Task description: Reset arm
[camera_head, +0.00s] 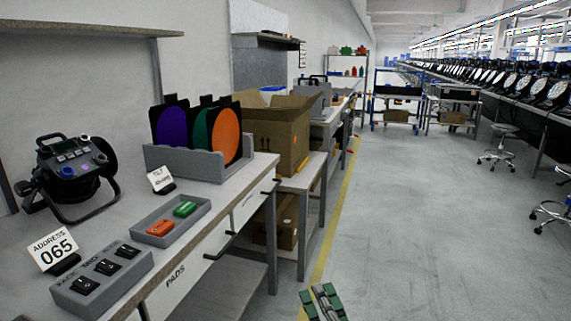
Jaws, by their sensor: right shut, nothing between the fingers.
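My right gripper (324,300) shows at the bottom edge of the head view, right of the workbench and over the floor beside the yellow line. Its green-padded fingers are shut with nothing between them. It is apart from the bench and touches nothing I can see. My left gripper is not in view.
The workbench (110,265) on the left carries a par can (72,172), a grey tray (172,222), a switch box (102,277) and a filter rack (190,162). A cardboard box (275,132) stands behind. The grey floor (430,220) on the right is clear; stools stand far right.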

